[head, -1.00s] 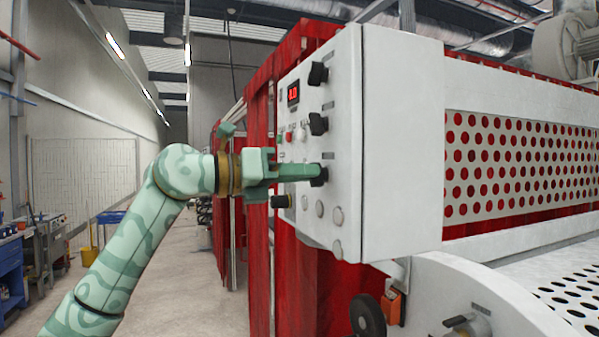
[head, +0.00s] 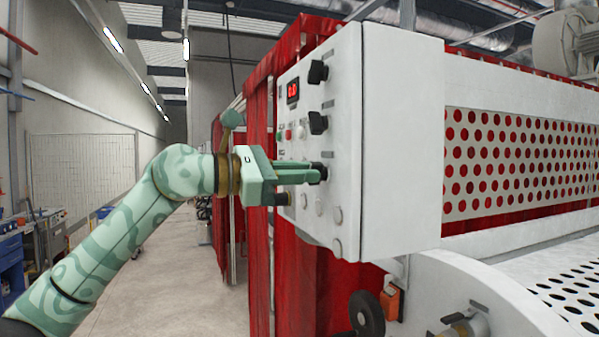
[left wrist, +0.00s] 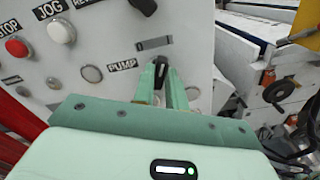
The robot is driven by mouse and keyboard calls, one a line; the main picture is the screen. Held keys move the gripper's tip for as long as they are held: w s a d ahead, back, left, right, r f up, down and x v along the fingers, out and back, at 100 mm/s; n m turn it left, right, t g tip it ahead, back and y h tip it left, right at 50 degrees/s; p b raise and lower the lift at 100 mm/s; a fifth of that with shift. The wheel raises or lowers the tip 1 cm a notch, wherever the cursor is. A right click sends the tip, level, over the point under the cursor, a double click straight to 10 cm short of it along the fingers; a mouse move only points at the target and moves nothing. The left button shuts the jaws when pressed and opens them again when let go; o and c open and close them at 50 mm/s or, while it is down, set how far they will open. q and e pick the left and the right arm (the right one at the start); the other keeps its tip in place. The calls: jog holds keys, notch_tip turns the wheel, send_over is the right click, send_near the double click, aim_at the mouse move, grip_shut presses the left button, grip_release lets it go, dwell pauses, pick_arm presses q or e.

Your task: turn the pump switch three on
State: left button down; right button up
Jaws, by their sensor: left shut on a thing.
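The white control panel (head: 300,140) carries a column of three black rotary switches: the top one (head: 317,72), the middle one (head: 318,122) and the lowest one. My left gripper (head: 319,173) is shut on the lowest switch, at the right of its fingertips. In the left wrist view, the black switch (left wrist: 160,66) shows between the two green fingertips. A PUMP label (left wrist: 123,64) is beside it. Fingers hide part of the switch, and I cannot read its number. My right gripper is not in view.
A red digital display (head: 293,91) and small buttons are left of the switches. Round caps (head: 337,216) sit below. Red curtains (head: 288,270) hang under the panel. A perforated guard (head: 520,160) stands to the right; the aisle (head: 170,270) at left is open.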

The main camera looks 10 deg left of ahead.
pick_arm(q)
jog(key=shift+m, duration=0.5)
jog(key=c, duration=1.4)
grip_release()
jog(key=shift+c, duration=0.2)
jog(key=b+v, duration=0.4)
jog(key=v, duration=1.2)
jog(key=shift+s, duration=0.15)
jog(key=shift+a, duration=0.1)
